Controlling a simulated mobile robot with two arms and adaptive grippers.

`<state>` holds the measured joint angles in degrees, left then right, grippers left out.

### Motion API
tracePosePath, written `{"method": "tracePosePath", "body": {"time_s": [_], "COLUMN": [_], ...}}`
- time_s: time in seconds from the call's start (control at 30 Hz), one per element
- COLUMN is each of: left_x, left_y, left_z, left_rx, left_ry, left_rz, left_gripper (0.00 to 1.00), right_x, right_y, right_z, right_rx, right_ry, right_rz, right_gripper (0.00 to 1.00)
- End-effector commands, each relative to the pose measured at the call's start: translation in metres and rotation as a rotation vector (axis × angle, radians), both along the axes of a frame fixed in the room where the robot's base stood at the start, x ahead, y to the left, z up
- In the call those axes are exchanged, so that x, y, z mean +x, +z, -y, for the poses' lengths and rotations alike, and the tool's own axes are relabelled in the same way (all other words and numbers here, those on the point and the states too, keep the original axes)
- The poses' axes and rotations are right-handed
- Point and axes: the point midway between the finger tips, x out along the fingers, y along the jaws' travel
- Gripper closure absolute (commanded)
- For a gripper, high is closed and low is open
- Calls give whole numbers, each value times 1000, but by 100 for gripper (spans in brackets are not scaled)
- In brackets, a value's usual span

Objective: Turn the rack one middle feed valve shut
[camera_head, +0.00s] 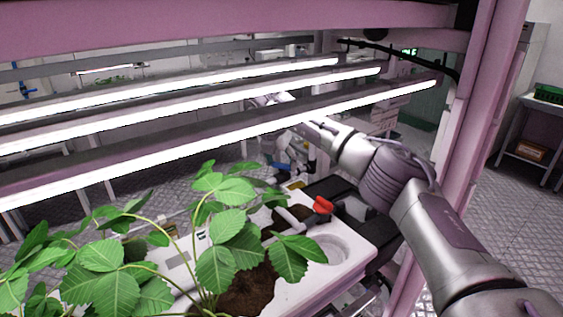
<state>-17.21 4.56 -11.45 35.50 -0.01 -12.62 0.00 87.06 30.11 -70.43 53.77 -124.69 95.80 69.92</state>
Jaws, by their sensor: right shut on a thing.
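My right arm comes in from the lower right and reaches over the planter and under the lamps. Its gripper (298,162) is small and far off, beyond the planter's far edge. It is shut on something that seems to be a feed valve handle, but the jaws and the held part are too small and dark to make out. A red lever-like piece (322,204) shows at the planter, nearer to me and below the gripper. I cannot tell whether it belongs to a valve. My left gripper is not in view.
A white planter (345,262) with leafy strawberry plants (220,235) fills the lower middle. Bright lamp tubes (250,125) cross above it. A pink rack post (470,130) stands close to my right arm. Open floor lies to the right, before a shelf (535,125).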

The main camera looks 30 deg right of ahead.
Motion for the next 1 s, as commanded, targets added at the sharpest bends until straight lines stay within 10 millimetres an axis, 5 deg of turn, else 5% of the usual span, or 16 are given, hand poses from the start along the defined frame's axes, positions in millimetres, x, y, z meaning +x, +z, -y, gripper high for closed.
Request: {"method": "tracePosePath", "body": {"time_s": [0.5,1.0], "left_x": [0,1], "left_y": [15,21], "left_z": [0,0], "left_rx": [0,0], "left_ry": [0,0], "left_rz": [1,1], "left_gripper": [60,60], "right_x": [3,4], "right_y": [2,0], "right_z": [-2,-2], "right_rx": [0,1], "right_ry": [-415,-543], "right_rz": [0,1], "right_gripper": [70,70]}}
